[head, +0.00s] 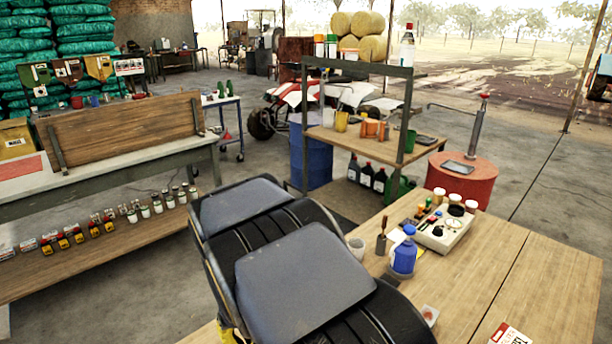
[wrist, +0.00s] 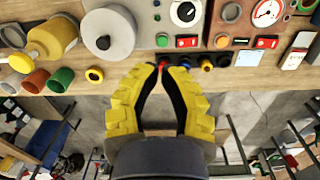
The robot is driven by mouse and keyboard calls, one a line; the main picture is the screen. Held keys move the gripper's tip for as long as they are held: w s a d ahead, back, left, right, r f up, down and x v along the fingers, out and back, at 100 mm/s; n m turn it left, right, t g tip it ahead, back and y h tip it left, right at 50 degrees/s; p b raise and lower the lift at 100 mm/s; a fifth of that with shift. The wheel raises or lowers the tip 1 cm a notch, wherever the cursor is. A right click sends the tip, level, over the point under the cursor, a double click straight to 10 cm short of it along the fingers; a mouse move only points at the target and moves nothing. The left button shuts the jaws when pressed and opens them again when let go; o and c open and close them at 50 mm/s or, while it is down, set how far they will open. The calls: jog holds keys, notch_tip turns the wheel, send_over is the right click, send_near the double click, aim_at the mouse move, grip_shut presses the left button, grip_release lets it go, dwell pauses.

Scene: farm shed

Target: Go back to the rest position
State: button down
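My gripper (wrist: 164,69) shows in the wrist view with its two yellow fingers and black inner pads. The fingers lean in toward each other, and their tips come close together at the front edge of a wooden surface. I see nothing held between them. In the head view my dark arm fills the lower middle, and only a scrap of yellow shows at the bottom, so the fingertips are hidden there.
The wooden table (head: 545,272) at the right holds a blue bottle (head: 404,257) and a tray of small parts (head: 440,228). A workbench (head: 110,165) stands at the left, and a shelf (head: 345,142) stands behind. In the wrist view, control panels (wrist: 252,14) and several cups lie beyond the fingertips.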

jog(key=s+d+r+m, duration=0.2)
jog(key=s+d+r, duration=0.25)
jog(key=d, duration=0.25)
jog(key=s+d+r+m, duration=0.25)
jog(key=s+d, duration=0.25)
jog(key=d, duration=0.3)
jog(key=s+d+m+g, duration=0.1)
jog(key=s+d, duration=0.2)
jog(key=s, duration=0.3)
jog(key=s+d+r+m, duration=0.1)
jog(key=s+d, duration=0.2)
jog(key=s, duration=0.4)
jog(key=shift+s+m+g, duration=0.15)
jog(key=shift+m+g, duration=0.2)
jog(key=shift+g, duration=0.05)
